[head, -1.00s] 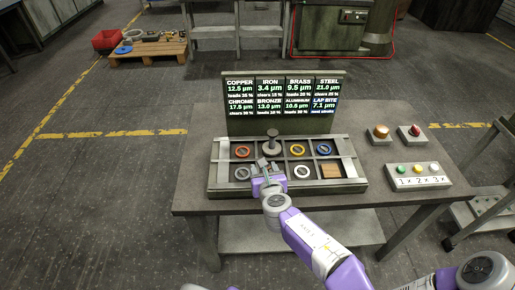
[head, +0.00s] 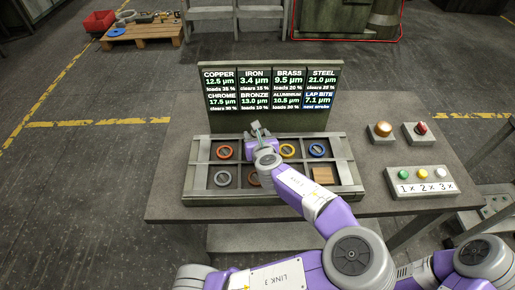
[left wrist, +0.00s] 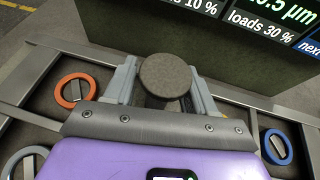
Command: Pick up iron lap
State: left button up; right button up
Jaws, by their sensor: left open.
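The iron lap (left wrist: 165,76) shows in the left wrist view as a dark grey round knob on a narrower stem, upright in the back row of the rack (head: 197,168). My left gripper (head: 257,127) reaches over the rack from the front. In the left wrist view its two grey fingers (left wrist: 163,88) are open, one on each side of the lap. I cannot tell whether they touch it. In the head view the gripper and wrist hide most of the lap and its slot. My right gripper is not in view.
An orange ring (head: 224,152) lies left of the lap, with yellow (head: 287,150) and blue (head: 318,150) rings to the right. A display board (head: 225,122) stands close behind. A button box (head: 420,182) is on the right. The table's right rear is partly clear.

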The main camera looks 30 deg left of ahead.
pick_arm(q)
jog(key=shift+w+a+f, duration=0.1)
jog(key=shift+w+a, duration=0.15)
jog(key=shift+w, duration=0.05)
jog(key=shift+c, duration=0.3)
